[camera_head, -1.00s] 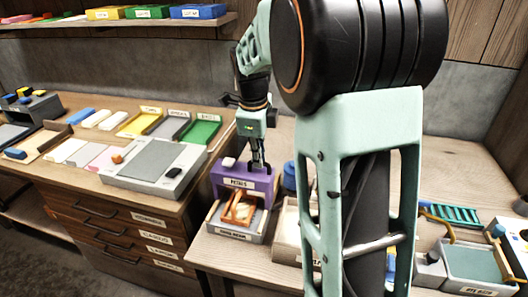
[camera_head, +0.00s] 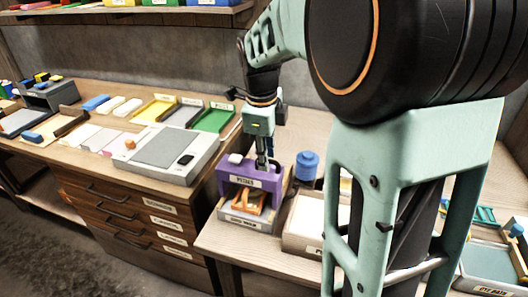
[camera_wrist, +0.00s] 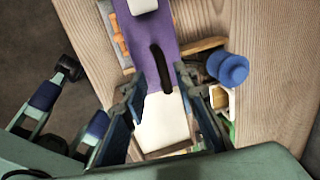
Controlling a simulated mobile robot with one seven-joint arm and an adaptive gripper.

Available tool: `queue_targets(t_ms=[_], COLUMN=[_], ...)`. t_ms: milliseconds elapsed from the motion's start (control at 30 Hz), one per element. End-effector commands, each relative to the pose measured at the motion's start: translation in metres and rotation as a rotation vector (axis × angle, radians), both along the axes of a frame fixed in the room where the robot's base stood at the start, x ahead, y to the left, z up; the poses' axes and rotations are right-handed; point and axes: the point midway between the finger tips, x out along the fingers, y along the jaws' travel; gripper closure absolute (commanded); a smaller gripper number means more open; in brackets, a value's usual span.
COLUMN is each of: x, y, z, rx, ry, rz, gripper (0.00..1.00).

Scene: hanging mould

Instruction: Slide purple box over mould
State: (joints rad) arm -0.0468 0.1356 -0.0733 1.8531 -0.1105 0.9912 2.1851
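The purple box (camera_head: 249,180), an arch with a label on its front, stands upright over the back part of a shallow grey tray (camera_head: 243,222). The orange mould (camera_head: 250,201) lies in that tray, partly under the arch, with its front end showing. My gripper (camera_head: 262,163) reaches down onto the right half of the box top. The mould's orange parts show at the box's left there; the rest is hidden.
A pale-filled tray (camera_head: 304,222) stands close on the right. A grey flat device (camera_head: 165,155) is on the left bench. My arm hides much of the right bench.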

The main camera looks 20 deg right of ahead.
Motion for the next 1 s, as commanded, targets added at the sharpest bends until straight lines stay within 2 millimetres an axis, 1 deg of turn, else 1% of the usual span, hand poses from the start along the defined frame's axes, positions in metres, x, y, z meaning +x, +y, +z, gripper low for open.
queue_targets(t_ms=[167, 267, 367, 500, 700, 833, 1000], x=[0.0, -0.001, -0.004, -0.009, -0.016, -0.018, -0.019], y=[0.0, 0.001, 0.003, 0.007, 0.011, 0.012, 0.013], z=[0.004, 0.016, 0.036, 0.066, 0.101, 0.113, 0.118], rx=[-0.001, -0.001, -0.001, 0.0, 0.0, 0.0, 0.0], ry=[-0.003, -0.004, -0.007, -0.006, -0.003, 0.0, 0.0], rz=[0.0, 0.0, 0.0, 0.001, 0.001, 0.001, 0.001], gripper=[0.73, 0.73, 0.73, 0.73, 0.73, 0.73, 0.73])
